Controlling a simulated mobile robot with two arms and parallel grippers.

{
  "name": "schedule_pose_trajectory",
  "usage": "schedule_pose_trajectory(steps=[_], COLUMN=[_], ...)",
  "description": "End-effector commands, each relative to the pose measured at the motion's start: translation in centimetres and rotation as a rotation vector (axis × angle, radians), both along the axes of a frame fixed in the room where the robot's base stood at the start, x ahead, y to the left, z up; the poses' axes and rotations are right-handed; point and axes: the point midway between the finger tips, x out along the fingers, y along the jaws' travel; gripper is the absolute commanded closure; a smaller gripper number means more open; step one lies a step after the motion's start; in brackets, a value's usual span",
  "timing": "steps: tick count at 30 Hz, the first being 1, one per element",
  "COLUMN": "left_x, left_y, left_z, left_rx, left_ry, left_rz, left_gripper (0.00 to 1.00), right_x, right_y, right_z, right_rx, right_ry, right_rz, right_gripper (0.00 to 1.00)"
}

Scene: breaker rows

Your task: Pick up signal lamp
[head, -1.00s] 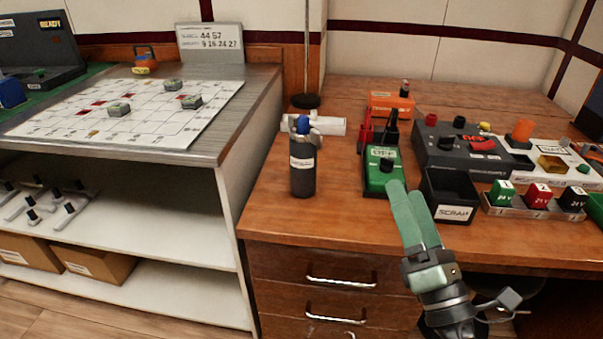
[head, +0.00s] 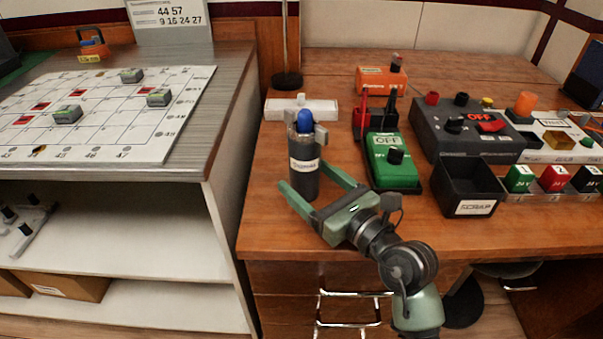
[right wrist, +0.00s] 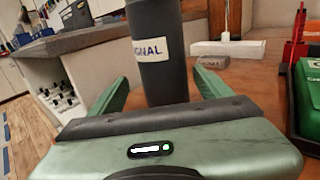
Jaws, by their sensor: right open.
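The signal lamp (head: 304,180) is a dark upright cylinder with a blue top, grey clips near the top and a white label. It stands on the wooden desk near its left edge. In the right wrist view the lamp (right wrist: 168,80) fills the middle, its label reading partly "NAL"; its top is cut off and its base is hidden by my gripper's body. My right gripper (head: 305,175) is open and low over the desk, one finger on each side of the lamp's lower part. I see no clear closing on it. My left gripper is out of view.
A green meter (head: 393,160) marked OFF stands right of the lamp, then a black scrap bin (head: 468,187) and a dark control box (head: 465,128). A white block (head: 301,108) lies behind the lamp. A grey-topped shelf unit with a white board (head: 100,110) adjoins at left.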

Motion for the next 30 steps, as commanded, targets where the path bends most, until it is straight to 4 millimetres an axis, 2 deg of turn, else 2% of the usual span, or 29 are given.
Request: schedule_pose_trajectory(steps=[9, 18, 19, 20, 27, 30], left_x=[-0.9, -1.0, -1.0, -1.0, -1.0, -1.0], left_y=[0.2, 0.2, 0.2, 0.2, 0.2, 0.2], left_z=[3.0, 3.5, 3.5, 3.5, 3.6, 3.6], left_rx=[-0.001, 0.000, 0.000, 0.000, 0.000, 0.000], left_ry=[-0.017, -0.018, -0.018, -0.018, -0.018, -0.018], left_rz=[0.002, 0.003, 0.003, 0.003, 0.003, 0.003], left_gripper=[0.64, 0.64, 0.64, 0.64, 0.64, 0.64], right_x=[3.8, 4.3, 4.3, 4.3, 4.3, 4.3], right_y=[2.3, 2.7, 2.7, 2.7, 2.7, 2.7], right_z=[0.2, 0.2, 0.2, 0.2, 0.2, 0.5], right_rx=[0.004, 0.001, 0.001, 0.001, 0.002, 0.005], right_ry=[0.000, 0.000, 0.000, 0.000, 0.000, -0.005], right_rz=[0.000, 0.000, 0.000, 0.000, 0.000, -0.001], right_gripper=[0.21, 0.21, 0.24, 0.33, 0.99, 1.00])
